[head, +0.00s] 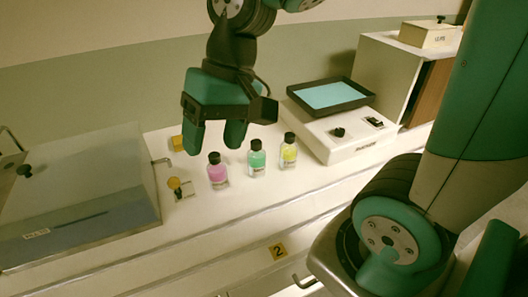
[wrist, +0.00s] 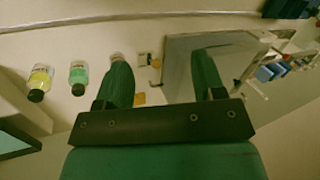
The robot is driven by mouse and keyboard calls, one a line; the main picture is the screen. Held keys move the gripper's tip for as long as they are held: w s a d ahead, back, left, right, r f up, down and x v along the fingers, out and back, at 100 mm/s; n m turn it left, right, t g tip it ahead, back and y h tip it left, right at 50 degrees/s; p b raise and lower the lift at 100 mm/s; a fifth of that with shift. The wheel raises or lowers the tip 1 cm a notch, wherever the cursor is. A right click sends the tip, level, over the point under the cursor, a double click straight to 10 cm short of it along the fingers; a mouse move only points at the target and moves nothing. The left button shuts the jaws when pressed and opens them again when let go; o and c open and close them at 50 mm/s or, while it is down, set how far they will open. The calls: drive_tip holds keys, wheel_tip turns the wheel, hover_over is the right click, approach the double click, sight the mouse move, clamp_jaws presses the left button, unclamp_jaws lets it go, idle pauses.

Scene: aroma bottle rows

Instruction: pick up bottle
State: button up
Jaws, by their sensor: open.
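Three small black-capped bottles stand upright in a row on the white bench: a pink one (head: 218,174), a green one (head: 256,160) and a yellow one (head: 288,153). My gripper (head: 214,142) is open and empty, fingers pointing down, above and behind the pink bottle and apart from it. In the wrist view the yellow bottle (wrist: 40,77) and the green bottle (wrist: 78,74) show left of my gripper (wrist: 161,62). The pink bottle (wrist: 116,57) is mostly hidden there behind the left finger.
A grey lidded box (head: 75,205) stands at the left, with yellow-knobbed fittings (head: 175,184) between it and the bottles. A white device (head: 360,147) with a dark-rimmed blue tray (head: 332,95) stands right of the row. The bench strip in front of the bottles is clear.

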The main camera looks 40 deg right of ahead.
drive_tip(key=w+d+m+p, duration=0.1)
drive_tip(key=w+d+m, duration=0.8)
drive_tip(key=d+m, duration=0.1)
drive_tip(key=m+p, duration=0.1)
drive_tip(key=m, duration=0.9)
approach(256, 141)
drive_tip(key=shift+t+y, duration=0.3)
drive_tip(key=f, duration=0.1)
drive_tip(key=a+f, duration=0.1)
drive_tip(key=s+f, duration=0.1)
drive_tip(key=f, duration=0.1)
drive_tip(key=shift+a, duration=0.15)
drive_tip(key=shift+w+p+x, duration=0.15)
drive_tip(key=shift+p+x, duration=0.2)
drive_tip(key=shift+x, duration=1.2)
drive_tip(key=shift+w+p+x, duration=0.1)
drive_tip(key=shift+p+x, duration=0.2)
drive_tip(key=shift+x, duration=1.3)
drive_tip(key=shift+c, duration=0.2)
clamp_jaws()
drive_tip(key=shift+r, duration=0.1)
